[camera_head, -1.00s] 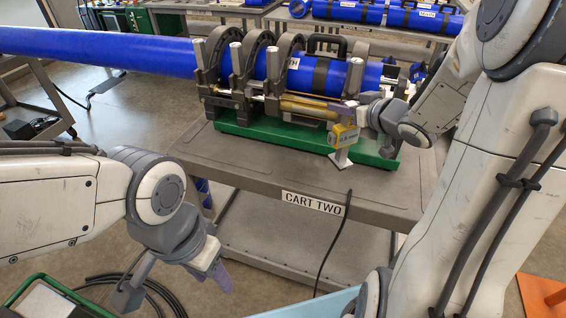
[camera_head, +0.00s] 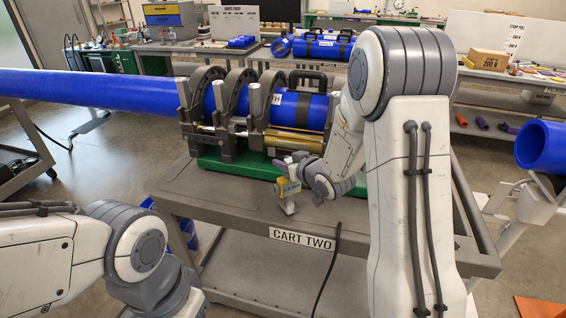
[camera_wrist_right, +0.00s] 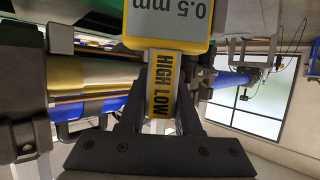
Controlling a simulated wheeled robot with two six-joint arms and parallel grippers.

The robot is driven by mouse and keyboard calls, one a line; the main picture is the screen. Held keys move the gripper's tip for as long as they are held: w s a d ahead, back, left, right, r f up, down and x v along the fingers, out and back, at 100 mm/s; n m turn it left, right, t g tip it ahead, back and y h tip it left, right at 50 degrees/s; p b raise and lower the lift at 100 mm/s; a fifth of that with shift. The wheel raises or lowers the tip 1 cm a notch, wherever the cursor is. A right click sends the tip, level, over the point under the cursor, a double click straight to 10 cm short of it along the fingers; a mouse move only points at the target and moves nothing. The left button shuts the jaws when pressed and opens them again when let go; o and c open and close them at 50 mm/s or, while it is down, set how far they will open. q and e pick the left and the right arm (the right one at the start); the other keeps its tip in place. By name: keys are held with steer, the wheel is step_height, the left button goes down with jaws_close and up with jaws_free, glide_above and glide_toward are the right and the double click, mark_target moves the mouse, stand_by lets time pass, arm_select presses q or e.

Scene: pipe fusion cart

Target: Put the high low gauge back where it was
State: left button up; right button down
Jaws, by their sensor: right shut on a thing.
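The high low gauge (camera_head: 288,190) is a yellow and grey tool with a pale foot, held upright in front of the fusion machine. In the right wrist view the gauge (camera_wrist_right: 163,85) shows its "HIGH LOW" label and a "0.5 mm" reading, upside down. My right gripper (camera_head: 297,173) is shut on it, and the jaws sit on either side of the labelled stem. The gauge is above the cart two top (camera_head: 230,203); I cannot tell if its foot touches. My left arm is at the lower left, with its gripper's fingers out of frame.
The fusion machine (camera_head: 245,120) with its clamps, on a green base (camera_head: 225,170), holds a long blue pipe (camera_head: 90,88). A black cable (camera_head: 328,270) hangs over the cart's front edge. The front left of the cart top is clear. Benches stand behind.

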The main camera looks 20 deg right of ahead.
steer(key=shift+f, duration=0.15)
steer(key=c, duration=0.6)
jaws_free()
